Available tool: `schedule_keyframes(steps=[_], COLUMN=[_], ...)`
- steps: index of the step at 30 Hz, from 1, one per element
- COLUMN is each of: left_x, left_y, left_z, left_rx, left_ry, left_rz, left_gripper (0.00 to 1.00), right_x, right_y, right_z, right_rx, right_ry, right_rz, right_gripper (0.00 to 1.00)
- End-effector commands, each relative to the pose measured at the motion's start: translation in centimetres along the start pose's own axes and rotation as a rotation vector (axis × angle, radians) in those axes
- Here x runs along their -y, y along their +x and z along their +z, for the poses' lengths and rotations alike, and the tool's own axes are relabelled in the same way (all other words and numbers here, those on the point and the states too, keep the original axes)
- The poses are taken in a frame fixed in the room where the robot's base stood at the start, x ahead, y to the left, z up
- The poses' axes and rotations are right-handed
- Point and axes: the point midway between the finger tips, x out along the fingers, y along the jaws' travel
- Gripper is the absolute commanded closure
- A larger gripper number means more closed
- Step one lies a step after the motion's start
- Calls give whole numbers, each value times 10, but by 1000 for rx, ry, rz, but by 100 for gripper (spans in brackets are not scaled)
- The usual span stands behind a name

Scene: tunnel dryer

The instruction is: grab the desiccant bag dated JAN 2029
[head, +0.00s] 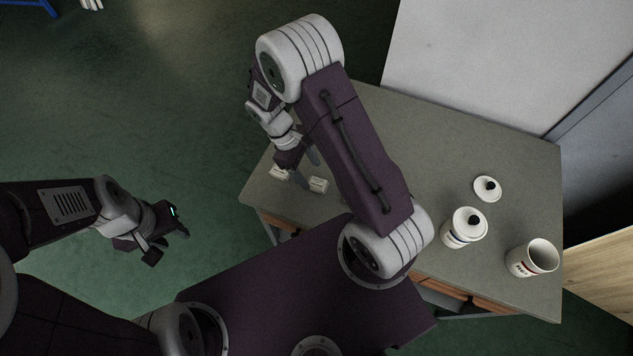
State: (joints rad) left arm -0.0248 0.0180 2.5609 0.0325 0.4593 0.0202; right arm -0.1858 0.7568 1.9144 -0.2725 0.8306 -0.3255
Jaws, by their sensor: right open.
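Two small pale packets lie near the left end of the grey table (440,130), one at the left (279,174) and one to its right (318,185). They look like the desiccant bags, but any print is too small to read, so I cannot tell which is dated JAN 2029. My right gripper (303,172) points down at the table close beside both packets, open. It partly covers the left packet, and I cannot tell whether it touches either. My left gripper (168,247) hangs over the green floor, left of the table, its fingers apart and empty.
A pale panel (480,65) rises behind the table. My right arm hides the table's middle.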

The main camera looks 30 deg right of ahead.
Motion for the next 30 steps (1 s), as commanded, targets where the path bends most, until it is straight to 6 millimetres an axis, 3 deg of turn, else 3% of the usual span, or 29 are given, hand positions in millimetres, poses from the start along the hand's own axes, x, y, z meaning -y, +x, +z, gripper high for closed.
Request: schedule_keyframes(steps=[5, 12, 20, 27, 30], left_x=[0, 0, 0, 0, 0], left_y=[-1, -3, -3, -3, -3], left_z=[0, -1, -1, -1, -1], left_rx=[0, 0, 0, 0, 0], left_ry=[0, 0, 0, 0, 0], left_rz=[0, 0, 0, 0, 0], left_gripper=[64, 64, 64, 64, 64], right_x=[0, 1, 1, 1, 1], right_y=[9, 50, 55, 54, 54], right_z=[1, 3, 2, 2, 2], right_rx=[1, 2, -1, -1, -1], right_ry=[0, 0, 0, 0, 0], right_rz=[0, -1, 1, 1, 1], right_gripper=[36, 36, 36, 100, 100])
